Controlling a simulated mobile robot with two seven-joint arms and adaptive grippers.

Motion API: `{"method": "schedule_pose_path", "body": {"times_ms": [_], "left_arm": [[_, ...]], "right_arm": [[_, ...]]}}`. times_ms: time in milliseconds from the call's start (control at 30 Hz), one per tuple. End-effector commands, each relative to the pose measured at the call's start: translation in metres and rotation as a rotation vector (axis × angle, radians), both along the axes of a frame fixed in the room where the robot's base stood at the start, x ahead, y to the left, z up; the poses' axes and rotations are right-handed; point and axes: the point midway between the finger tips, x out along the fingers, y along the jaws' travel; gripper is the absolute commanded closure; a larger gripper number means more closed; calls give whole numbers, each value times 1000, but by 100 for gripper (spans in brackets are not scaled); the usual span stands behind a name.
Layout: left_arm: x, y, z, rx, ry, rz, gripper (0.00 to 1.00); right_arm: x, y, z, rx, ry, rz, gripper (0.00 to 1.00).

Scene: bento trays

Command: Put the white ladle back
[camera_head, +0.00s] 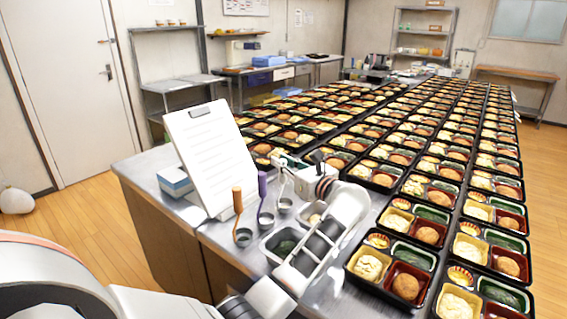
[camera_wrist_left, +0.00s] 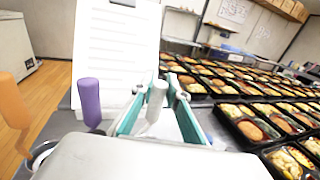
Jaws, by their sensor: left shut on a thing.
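My left gripper (camera_head: 281,163) reaches over the metal counter and is shut on the white ladle, near the top of its handle. In the left wrist view the white ladle's handle (camera_wrist_left: 157,97) stands roughly upright between the teal fingers (camera_wrist_left: 154,104). In the head view the white ladle (camera_head: 283,182) is partly covered by the gripper, with a small metal cup (camera_head: 285,207) below it. I cannot tell whether that cup is its bowl or a holder. My right gripper is not in view.
A purple-handled ladle (camera_head: 262,186) and an orange-handled ladle (camera_head: 238,200) stand in a row to its left. A clipboard (camera_head: 213,150) leans behind them, beside a blue-and-white box (camera_head: 174,181). A metal pan (camera_head: 275,243) lies in front. Rows of bento trays (camera_head: 385,270) fill the right.

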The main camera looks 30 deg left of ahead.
Motion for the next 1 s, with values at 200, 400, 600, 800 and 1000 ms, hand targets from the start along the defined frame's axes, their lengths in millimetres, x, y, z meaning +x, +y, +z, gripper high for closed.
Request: {"method": "schedule_pose_path", "body": {"times_ms": [200, 400, 600, 800, 1000], "left_arm": [[0, 0, 1, 0, -2, -1, 100], [0, -1, -4, 0, -1, -1, 78], [0, -1, -3, -1, -2, -1, 69], [0, 0, -1, -1, -2, -1, 69], [0, -3, 0, -1, -1, 0, 69]], "right_arm": [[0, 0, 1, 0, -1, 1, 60], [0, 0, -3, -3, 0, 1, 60], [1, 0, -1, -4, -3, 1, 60], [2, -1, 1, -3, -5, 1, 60], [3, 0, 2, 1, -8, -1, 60]]}}
